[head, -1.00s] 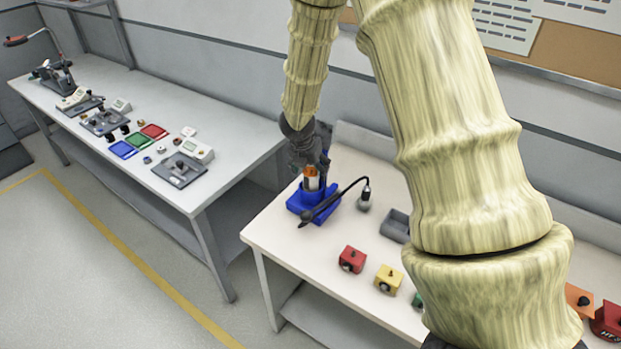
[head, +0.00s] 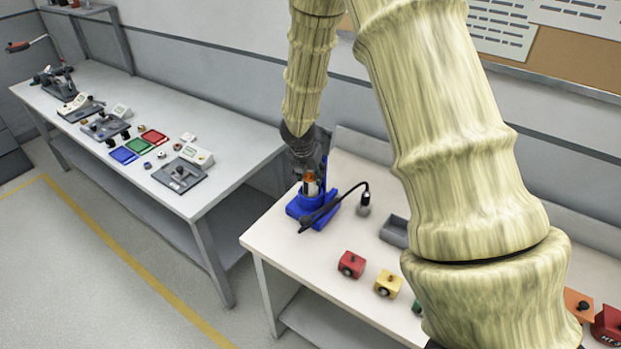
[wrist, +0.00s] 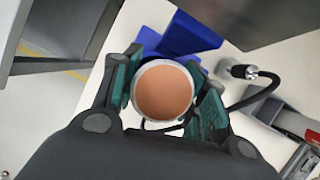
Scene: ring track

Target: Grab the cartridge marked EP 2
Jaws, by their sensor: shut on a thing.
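A cylindrical cartridge with an orange-brown top and a pale rim (wrist: 165,93) stands between the teal finger pads of my gripper (wrist: 163,100) in the wrist view. My gripper is shut on it from above. In the head view the cartridge (head: 311,186) shows as a small orange and white body below my gripper (head: 310,174), at the blue holder (head: 297,209) on the white table. Its lower end is hidden by the holder, so I cannot tell whether it is seated. No EP 2 marking is readable.
A black cable with a metal-tipped probe (head: 363,205) arches beside the holder. A grey tray (head: 394,232), a red block (head: 351,264) and a yellow block (head: 388,284) lie to the right. Another bench (head: 230,150) with instruments stands at the left.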

